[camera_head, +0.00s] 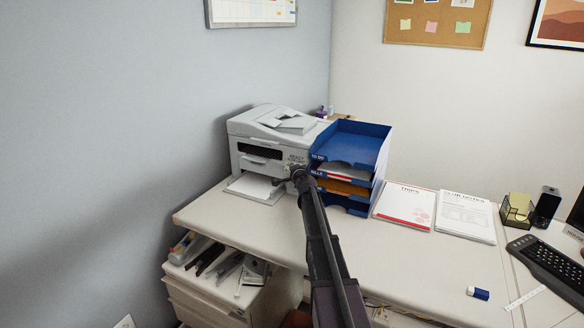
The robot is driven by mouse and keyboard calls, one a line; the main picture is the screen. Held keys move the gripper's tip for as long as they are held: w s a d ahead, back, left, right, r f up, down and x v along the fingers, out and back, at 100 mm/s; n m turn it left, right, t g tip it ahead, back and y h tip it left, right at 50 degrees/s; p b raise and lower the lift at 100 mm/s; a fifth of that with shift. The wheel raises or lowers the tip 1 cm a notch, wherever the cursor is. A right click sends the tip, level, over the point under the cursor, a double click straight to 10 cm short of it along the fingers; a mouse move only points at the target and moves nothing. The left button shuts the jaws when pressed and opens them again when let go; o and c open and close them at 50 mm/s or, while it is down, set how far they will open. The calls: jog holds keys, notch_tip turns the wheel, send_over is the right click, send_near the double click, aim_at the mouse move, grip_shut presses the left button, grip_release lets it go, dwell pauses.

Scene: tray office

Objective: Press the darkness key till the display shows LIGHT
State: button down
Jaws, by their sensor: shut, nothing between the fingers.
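A light grey printer (240,128) stands at the back left of the desk, by the wall. A small panel with dark lettering (297,158) shows on its right front; the lettering is too small to read surely. The darkness key cannot be made out and may be hidden behind my gripper. My gripper (278,182) is at the printer's right front, just below the panel. It is shut and empty. Whether it touches the printer, I cannot tell.
A blue tray stack (378,150) with papers stands close to the right of the printer and my gripper. Papers (405,205) lie farther right. The desk's middle (400,262) is clear.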

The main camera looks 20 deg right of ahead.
jog(key=shift+s+r, duration=0.1)
dwell(0.3)
jog(key=shift+s+a+r+p, duration=0.25)
jog(key=shift+s+a+p, duration=0.1)
jog(key=shift+a, duration=0.15)
jog(key=s+a, duration=0.1)
jog(key=s+a+r+p, duration=0.1)
jog(key=a+r+p, duration=0.1)
jog(key=shift+s+a, duration=0.35)
jog(key=shift+s, duration=0.05)
dwell(0.6)
dwell(0.6)
